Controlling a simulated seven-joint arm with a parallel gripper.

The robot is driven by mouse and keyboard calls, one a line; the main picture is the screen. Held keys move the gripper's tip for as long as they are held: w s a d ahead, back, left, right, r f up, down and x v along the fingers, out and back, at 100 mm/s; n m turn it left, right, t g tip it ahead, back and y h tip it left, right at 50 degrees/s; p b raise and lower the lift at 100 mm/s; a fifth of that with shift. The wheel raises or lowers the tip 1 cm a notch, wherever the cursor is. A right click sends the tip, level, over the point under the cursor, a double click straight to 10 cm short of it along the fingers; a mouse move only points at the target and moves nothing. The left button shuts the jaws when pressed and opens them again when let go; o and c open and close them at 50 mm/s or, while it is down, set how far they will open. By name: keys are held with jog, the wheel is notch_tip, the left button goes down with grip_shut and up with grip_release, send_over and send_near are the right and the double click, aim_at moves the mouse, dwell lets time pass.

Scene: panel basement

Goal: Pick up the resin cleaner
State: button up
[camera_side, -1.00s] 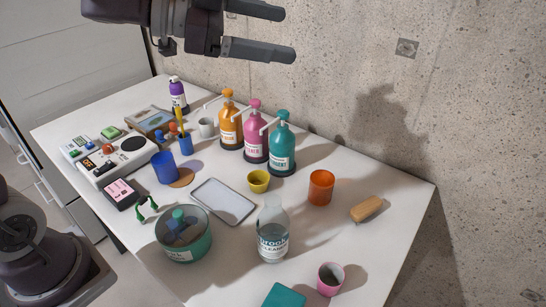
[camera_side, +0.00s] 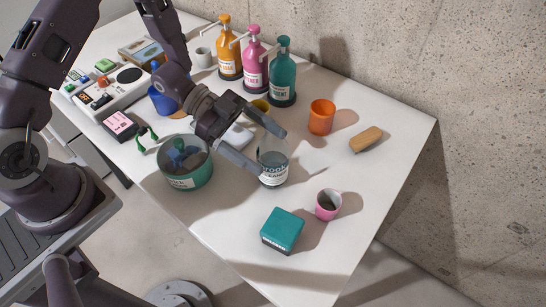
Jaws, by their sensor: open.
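The resin cleaner appears to be the clear bottle (camera_side: 273,174) with a white label ending in "CLEANER", standing upright on the white table (camera_side: 355,185) in the side view. My gripper (camera_side: 272,153) is open, with its fingers low over the table at the bottle's upper part. One finger is behind the bottle's top and the other at its left front side. The bottle's neck is hard to see between the fingers. I cannot tell whether either finger touches it.
A teal-rimmed bowl (camera_side: 186,182) stands close on the left. A teal box (camera_side: 283,231) and a pink cup (camera_side: 328,204) are in front. An orange cup (camera_side: 321,117), a sponge-like block (camera_side: 366,139) and pump bottles (camera_side: 283,75) stand behind.

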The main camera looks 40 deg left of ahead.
aim_at(287, 163)
jog(key=x, duration=0.6)
jog(key=shift+f, duration=0.2)
jog(key=shift+a, duration=0.1)
jog(key=c, duration=1.7)
jog(key=shift+c, duration=0.2)
jog(key=shift+r, duration=0.1)
